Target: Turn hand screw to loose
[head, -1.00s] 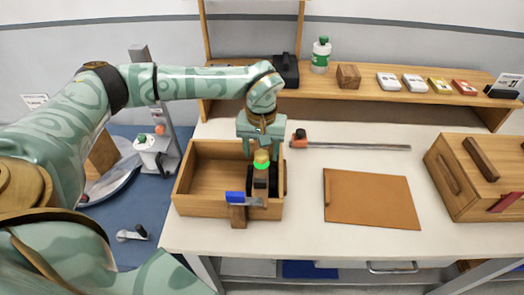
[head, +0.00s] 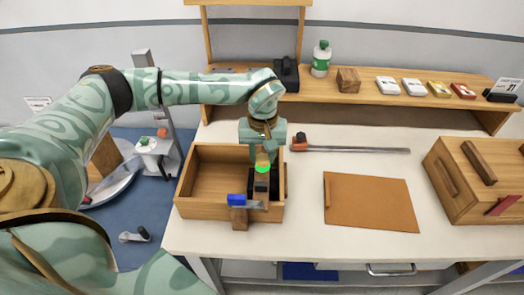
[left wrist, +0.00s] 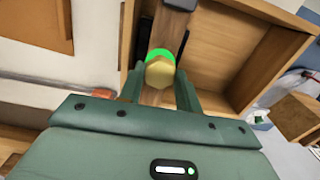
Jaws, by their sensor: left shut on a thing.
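The hand screw has a brass-coloured hexagonal knob (left wrist: 159,74) with a bright green ring (left wrist: 160,54) beside it. In the head view the green ring (head: 262,168) shows at the front right part of a wooden box, above a dark and wooden fixture (head: 261,184). My left gripper (head: 263,159) points down over the hand screw and is shut on its knob. In the left wrist view the knob sits between the two green fingers (left wrist: 160,88). The fingers partly hide the knob in the head view. My right gripper is in neither view.
The open wooden box (head: 207,208) surrounds the work area. A blue-ended clamp (head: 238,200) is at its front wall. A bar clamp (head: 350,149) and a brown board (head: 370,203) lie to the right, with a wooden chest (head: 480,175) beyond. Bare table lies between them.

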